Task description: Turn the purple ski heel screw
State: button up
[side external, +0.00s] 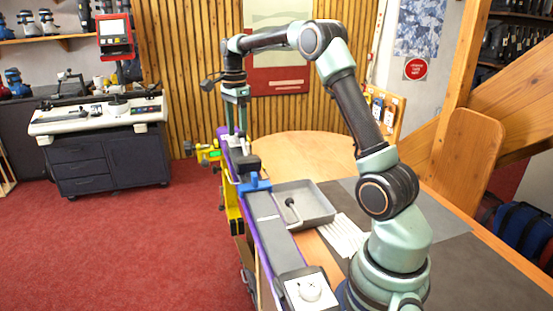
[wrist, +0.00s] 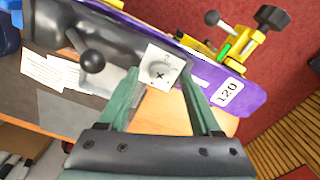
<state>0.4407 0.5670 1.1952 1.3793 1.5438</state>
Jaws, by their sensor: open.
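The purple ski (side external: 266,240) is held along the bench's left edge in the side view. In the wrist view its purple tail (wrist: 240,95) carries a "120" label. A pale square plate with a round, cross-slotted screw (wrist: 160,73) sits at the end of a dark binding part (wrist: 110,45). My gripper (side external: 236,131) points down above the ski's far end. In the wrist view my gripper (wrist: 160,68) is open, with one finger on each side of the screw plate. I cannot tell whether the fingers touch it. The screw is hidden in the side view.
A yellow clamp (wrist: 240,45) with black knobs stands beside the ski. A black ball-ended lever (wrist: 91,62) rises near the screw. A grey tray (side external: 312,203) and white paper strips (side external: 343,234) lie on the bench. The far round wooden top (side external: 310,150) is clear.

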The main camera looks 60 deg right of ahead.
jog(key=shift+f, duration=0.35)
grip_shut()
jog(key=n, duration=0.5)
jog(key=shift+r+n, duration=0.1)
jog(key=shift+n, duration=0.2)
jog(key=n, duration=0.6)
dwell(0.4)
